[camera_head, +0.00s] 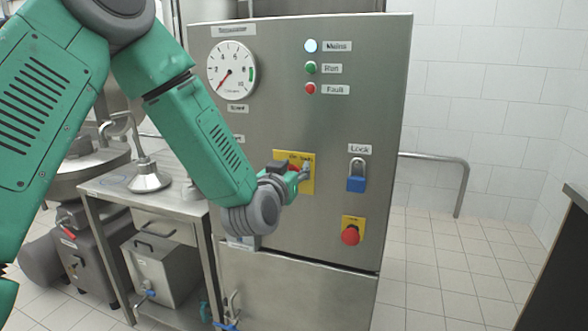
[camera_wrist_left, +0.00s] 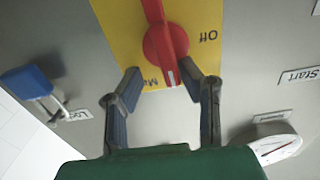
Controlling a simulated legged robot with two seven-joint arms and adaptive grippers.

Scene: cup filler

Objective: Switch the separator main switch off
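The separator main switch is a red rotary knob on a yellow plate. In the head view my left gripper covers much of the knob, and the yellow plate (camera_head: 308,186) shows around it. In the left wrist view the picture is upside down; the red knob (camera_wrist_left: 165,42) stands nearly upright, its white-marked end towards my gripper. The "Off" label (camera_wrist_left: 209,37) is to its right. My left gripper (camera_wrist_left: 160,73) is open, with one finger on each side of the knob's near end; contact is unclear. It also shows in the head view (camera_head: 298,172). My right gripper is not in view.
The steel cabinet (camera_head: 290,100) also bears a gauge (camera_head: 232,69), a lit Mains lamp (camera_head: 311,46), green and red lamps, a blue padlock (camera_head: 356,183) and a red emergency button (camera_head: 350,235). A steel table (camera_head: 175,207) stands at left. Tiled floor is free at right.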

